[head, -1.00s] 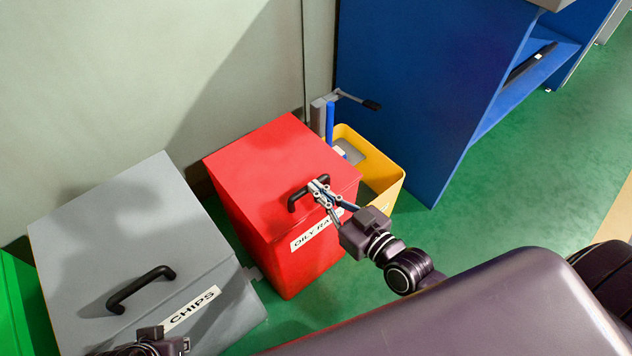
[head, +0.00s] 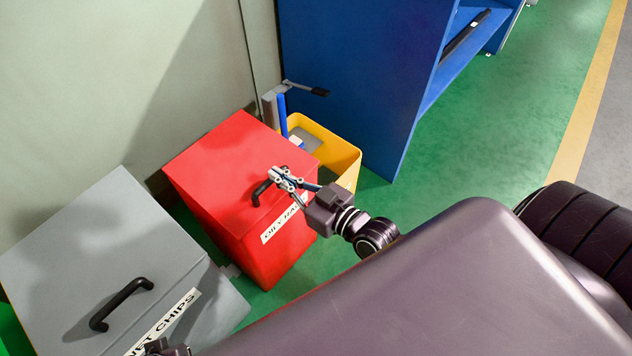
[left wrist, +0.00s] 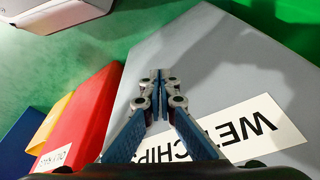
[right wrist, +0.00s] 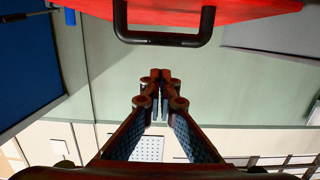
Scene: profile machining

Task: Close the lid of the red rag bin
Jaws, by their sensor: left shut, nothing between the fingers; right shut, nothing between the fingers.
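The red rag bin (head: 240,220) stands by the wall with an "OILY RAGS" label on its front. Its red lid (head: 225,150) lies down flat over the bin, with no gap that I can make out. The black lid handle (head: 260,193) is near the front edge and also shows in the right wrist view (right wrist: 165,40). My right gripper (head: 280,174) is shut and empty beside the handle; its fingertips (right wrist: 160,76) look apart from it in the right wrist view. My left gripper (left wrist: 158,76) is shut and empty over the grey bin, mostly cut off in the head view.
The grey "WET CHIPS" bin (head: 100,240) with a black handle stands left of the red bin. A yellow open bin (head: 345,160) and a blue cabinet (head: 350,70) stand to the right. Green floor (head: 490,120) is clear at the right.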

